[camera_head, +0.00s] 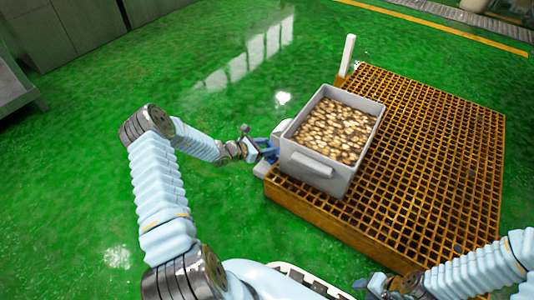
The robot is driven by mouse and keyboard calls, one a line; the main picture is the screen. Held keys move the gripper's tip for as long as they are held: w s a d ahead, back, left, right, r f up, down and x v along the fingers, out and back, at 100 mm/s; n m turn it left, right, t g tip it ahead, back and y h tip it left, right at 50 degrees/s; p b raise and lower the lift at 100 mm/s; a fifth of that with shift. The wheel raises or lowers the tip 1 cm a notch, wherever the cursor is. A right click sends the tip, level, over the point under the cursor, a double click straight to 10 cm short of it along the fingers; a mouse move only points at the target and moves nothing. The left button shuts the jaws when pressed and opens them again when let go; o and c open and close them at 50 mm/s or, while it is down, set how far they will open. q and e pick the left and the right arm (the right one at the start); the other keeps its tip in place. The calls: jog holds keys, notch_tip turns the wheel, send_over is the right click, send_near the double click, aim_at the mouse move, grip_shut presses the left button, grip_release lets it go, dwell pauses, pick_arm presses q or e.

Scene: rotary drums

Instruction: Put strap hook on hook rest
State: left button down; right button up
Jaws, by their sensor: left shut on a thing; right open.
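My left gripper (268,150), with blue fingers, is at the left side of a grey bin, beside the left edge of the orange grate. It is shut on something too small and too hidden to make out. I cannot tell whether this is the strap hook. A small pale piece (262,170) shows just below the gripper at the grate's edge; I cannot tell what it is. My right gripper (370,284) is open, low in the picture near the grate's front edge. I cannot clearly pick out the strap hook or the hook rest.
The grey bin (318,171), full of small brown and pale pieces, stands on the orange grate (440,150). A white post (346,56) rises at the grate's far left corner. The green floor (180,60) is open to the left. Grey cabinets (70,30) stand at the back left.

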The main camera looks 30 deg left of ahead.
pick_arm(q)
jog(key=shift+f, duration=1.3)
jog(key=shift+f+b, duration=0.2)
jog(key=shift+b, duration=0.2)
jog(key=shift+c, duration=2.3)
grip_release()
jog(key=shift+r, duration=0.1)
jog(key=shift+s+a+r+p, duration=0.1)
jog(key=shift+s+r+p, duration=0.1)
jog(key=shift+p, duration=0.1)
jog(key=p+v, duration=0.2)
jog(key=v, duration=0.9)
jog(key=shift+s, duration=0.25)
jog(key=shift+a, duration=0.15)
